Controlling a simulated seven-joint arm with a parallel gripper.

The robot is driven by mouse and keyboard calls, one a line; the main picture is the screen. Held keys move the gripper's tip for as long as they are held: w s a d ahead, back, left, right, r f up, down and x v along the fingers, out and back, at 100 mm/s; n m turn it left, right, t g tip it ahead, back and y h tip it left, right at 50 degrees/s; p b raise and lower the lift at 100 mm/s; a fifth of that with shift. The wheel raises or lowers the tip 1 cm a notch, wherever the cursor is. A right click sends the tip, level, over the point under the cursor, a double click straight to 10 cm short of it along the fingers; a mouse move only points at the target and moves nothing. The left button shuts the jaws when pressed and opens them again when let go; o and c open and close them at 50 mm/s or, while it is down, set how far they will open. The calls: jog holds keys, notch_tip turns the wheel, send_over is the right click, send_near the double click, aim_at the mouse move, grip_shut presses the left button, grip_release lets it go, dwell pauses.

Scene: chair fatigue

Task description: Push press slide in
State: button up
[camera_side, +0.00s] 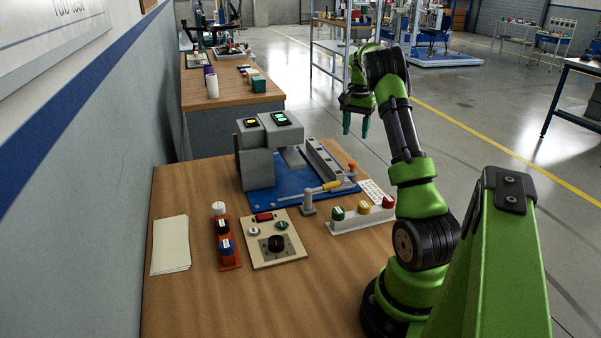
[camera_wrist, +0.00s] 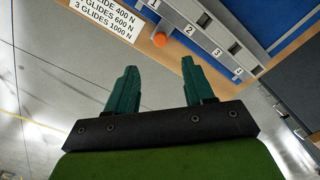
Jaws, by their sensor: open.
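The press (camera_side: 257,158) is a grey machine with two small displays on its head, standing on a blue base plate (camera_side: 285,196). A grey slotted rail (camera_side: 322,160) lies at its right; the wrist view shows this rail (camera_wrist: 216,53) with numbers 1 to 4. An orange knob (camera_side: 352,167) is by the rail's near end; an orange round part (camera_wrist: 160,40) also shows beside the rail in the wrist view. A yellow-handled rod (camera_side: 331,186) lies across the plate's front. My gripper (camera_side: 356,128) is open and empty, above and right of the press; its teal fingers (camera_wrist: 159,66) touch nothing.
A control panel (camera_side: 274,239), an orange rack with bottles (camera_side: 227,253), paper (camera_side: 171,245) and a white tray with coloured pieces (camera_side: 361,216) sit on the wooden table. A grey post (camera_side: 308,203) stands before the plate. A printed label (camera_wrist: 107,18) lies near the rail.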

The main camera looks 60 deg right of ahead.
aim_at(352, 163)
notch_tip(352, 163, down, 11)
dwell(0.3)
grip_shut()
dwell(0.3)
